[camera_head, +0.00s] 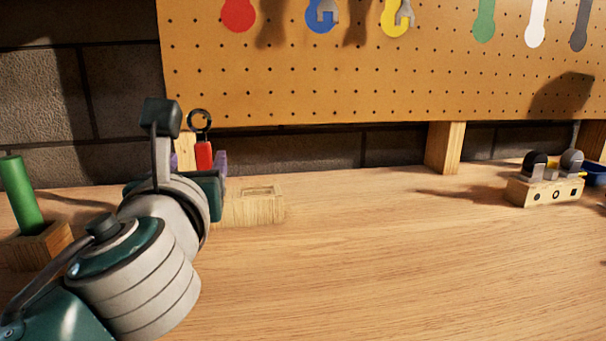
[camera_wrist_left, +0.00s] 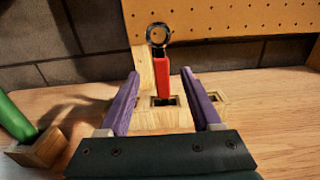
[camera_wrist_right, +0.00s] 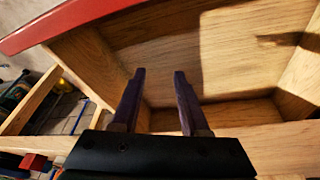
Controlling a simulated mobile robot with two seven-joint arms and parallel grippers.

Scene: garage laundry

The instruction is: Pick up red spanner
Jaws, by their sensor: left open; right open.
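The red spanner (camera_head: 204,155) stands upright in a slot of a low wooden block (camera_head: 265,207), its dark ring end up. In the left wrist view the spanner (camera_wrist_left: 161,80) is between the purple fingers of my left gripper (camera_wrist_left: 160,78), with a gap on both sides. The left gripper (camera_head: 199,162) is open and low, in front of the spanner in the head view. My right gripper (camera_wrist_right: 160,72) is open and empty, above a wooden compartment in the right wrist view. It is not in the head view.
A green-handled thing (camera_head: 22,195) stands in a wooden block at the left. A pegboard (camera_head: 350,75) with coloured tool outlines and hanging spanners rises behind. A wooden holder (camera_head: 543,192) stands at the right. The bench's middle is clear. The wooden compartment (camera_wrist_right: 240,112) has a red edge.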

